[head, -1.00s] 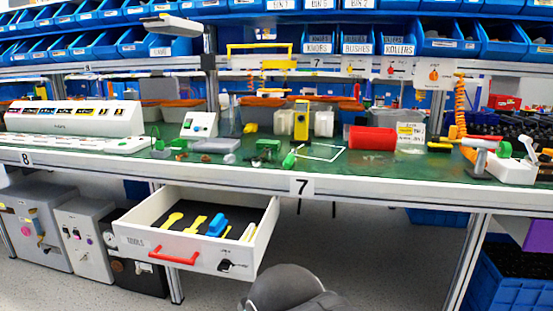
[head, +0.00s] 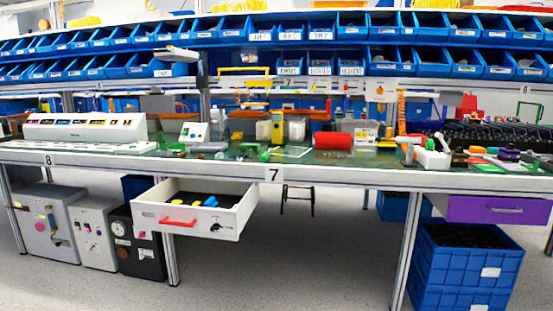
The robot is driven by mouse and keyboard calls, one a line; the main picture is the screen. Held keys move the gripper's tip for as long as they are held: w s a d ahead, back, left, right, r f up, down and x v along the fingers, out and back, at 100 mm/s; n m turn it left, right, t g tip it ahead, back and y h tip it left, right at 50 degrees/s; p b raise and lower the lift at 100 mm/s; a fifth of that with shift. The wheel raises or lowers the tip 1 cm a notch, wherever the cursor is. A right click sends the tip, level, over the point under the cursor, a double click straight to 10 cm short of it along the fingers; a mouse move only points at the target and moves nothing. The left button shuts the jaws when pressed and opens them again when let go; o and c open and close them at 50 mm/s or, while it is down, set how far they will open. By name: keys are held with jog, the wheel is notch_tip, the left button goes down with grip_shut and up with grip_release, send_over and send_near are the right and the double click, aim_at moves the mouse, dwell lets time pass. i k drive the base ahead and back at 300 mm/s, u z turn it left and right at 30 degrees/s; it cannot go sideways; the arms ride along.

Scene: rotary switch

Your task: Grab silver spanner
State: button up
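I cannot make out a silver spanner for certain. An open white drawer (head: 152,219) with a red handle (head: 178,222) hangs under the bench at the left of the middle. A grey flat item (head: 209,147) lies on the bench top above the drawer, too small to identify. My gripper is not in view.
The long workbench (head: 330,178) carries a red cylinder (head: 333,141) and several small parts. Grey cabinets (head: 45,222) stand under it at left. Blue crates (head: 465,265) and a shut purple drawer (head: 484,209) are at right. The floor (head: 300,270) in front is clear.

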aim_at(240, 158)
jog(key=z, duration=0.6)
jog(key=i, duration=1.8)
jog(key=u, duration=0.45)
